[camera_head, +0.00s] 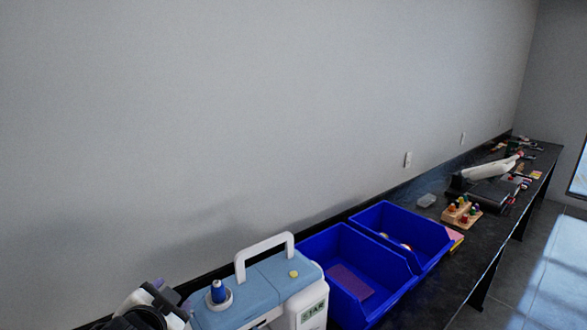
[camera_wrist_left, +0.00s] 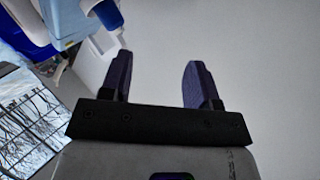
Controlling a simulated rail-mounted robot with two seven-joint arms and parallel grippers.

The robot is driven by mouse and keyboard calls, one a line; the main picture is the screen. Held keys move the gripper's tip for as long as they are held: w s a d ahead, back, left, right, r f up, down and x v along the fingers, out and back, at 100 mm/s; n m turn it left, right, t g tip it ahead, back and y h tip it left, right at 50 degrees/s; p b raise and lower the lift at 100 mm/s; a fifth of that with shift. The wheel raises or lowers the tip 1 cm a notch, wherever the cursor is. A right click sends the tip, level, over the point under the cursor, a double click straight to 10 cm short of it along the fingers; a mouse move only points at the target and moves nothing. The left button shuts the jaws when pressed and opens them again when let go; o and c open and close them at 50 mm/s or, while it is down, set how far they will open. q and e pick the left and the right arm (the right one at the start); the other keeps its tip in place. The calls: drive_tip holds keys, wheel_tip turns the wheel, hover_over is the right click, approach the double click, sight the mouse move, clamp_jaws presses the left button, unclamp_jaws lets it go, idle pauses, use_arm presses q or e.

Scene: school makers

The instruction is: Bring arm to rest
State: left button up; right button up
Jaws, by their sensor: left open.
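My left gripper (camera_wrist_left: 158,62) is open and empty in the left wrist view, with its two dark purple fingers apart and plain wall behind them. In the head view my left gripper (camera_head: 172,294) is at the bottom left corner, beside the left end of the sewing machine. The white and light blue sewing machine (camera_head: 262,290) stands on the bench with its handle up and a dark blue thread spool (camera_head: 218,292) on top. The spool also shows in the left wrist view (camera_wrist_left: 107,14), near the left finger. My right gripper is not in view.
Two blue bins (camera_head: 383,287) stand right of the machine; the nearer holds a purple flat piece (camera_head: 350,282). Further along the dark bench (camera_head: 440,280) are a small clear box (camera_head: 427,200), a wooden holder (camera_head: 461,213) and a black-and-white device (camera_head: 489,180). The wall (camera_head: 250,110) is close behind.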

use_arm(q)
drive_tip(key=s+d+f+n+g+h, duration=0.1)
drive_tip(key=s+f+n+g, duration=0.65)
drive_tip(key=s+f, duration=2.9)
wheel_tip(320, 180, up, 34)
drive_tip(key=m+g+p, duration=0.2)
drive_tip(key=p, duration=3.1)
drive_tip(key=shift+w+f, duration=0.15)
drive_tip(key=shift+f, duration=0.1)
drive_tip(key=shift+c, duration=0.7)
